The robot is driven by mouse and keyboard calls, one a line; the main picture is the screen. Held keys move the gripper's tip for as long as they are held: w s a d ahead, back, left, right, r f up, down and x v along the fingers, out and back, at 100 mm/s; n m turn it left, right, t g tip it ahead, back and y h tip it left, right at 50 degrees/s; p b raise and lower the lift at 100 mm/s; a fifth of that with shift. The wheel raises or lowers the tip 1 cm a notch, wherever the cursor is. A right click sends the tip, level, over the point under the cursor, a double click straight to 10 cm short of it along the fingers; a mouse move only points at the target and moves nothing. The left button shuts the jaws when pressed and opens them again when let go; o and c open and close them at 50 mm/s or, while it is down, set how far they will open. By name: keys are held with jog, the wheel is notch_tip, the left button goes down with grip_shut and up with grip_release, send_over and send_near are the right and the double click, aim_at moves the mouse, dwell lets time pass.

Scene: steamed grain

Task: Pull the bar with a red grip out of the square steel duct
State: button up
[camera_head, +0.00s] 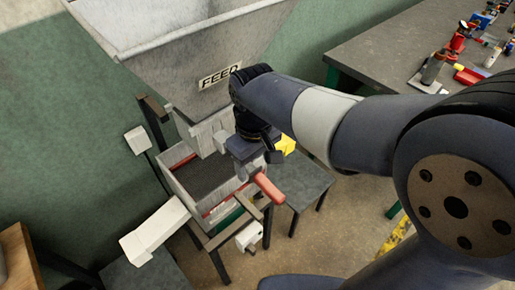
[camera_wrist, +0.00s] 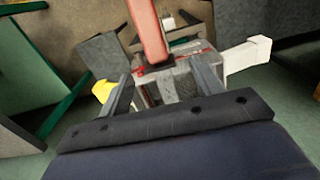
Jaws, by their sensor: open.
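The red grip (camera_head: 268,188) juts out from the right side of the grey steel housing (camera_head: 205,207) under the feed hopper. The rest of the bar is hidden. In the wrist view the red grip (camera_wrist: 148,30) runs from the top edge down toward the steel housing (camera_wrist: 178,82). My gripper (camera_head: 260,160) is open and empty, just above the root of the grip in the head view. In the wrist view its fingers (camera_wrist: 162,70) stand apart on either side of the grip's lower end. I cannot tell how deep the grip lies between them.
The hopper marked FEED (camera_head: 185,50) hangs above and left of my gripper. A yellow object (camera_head: 286,144) is close behind it, by a small grey table (camera_head: 303,180). A white chute (camera_head: 155,230) slopes down at left. A workbench (camera_head: 385,50) with tools stands at upper right.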

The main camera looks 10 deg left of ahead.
aim_at(255, 170)
jog(key=shift+f, duration=1.6)
grip_shut()
jog(key=s+d, duration=0.6)
jog(key=d, duration=0.1)
jog(key=shift+s+d, duration=0.25)
dwell(0.5)
jog(key=shift+s+d+p, duration=0.45)
jog(key=shift+s+d, duration=0.8)
jog(key=shift+d, duration=0.25)
jog(key=shift+w, duration=0.1)
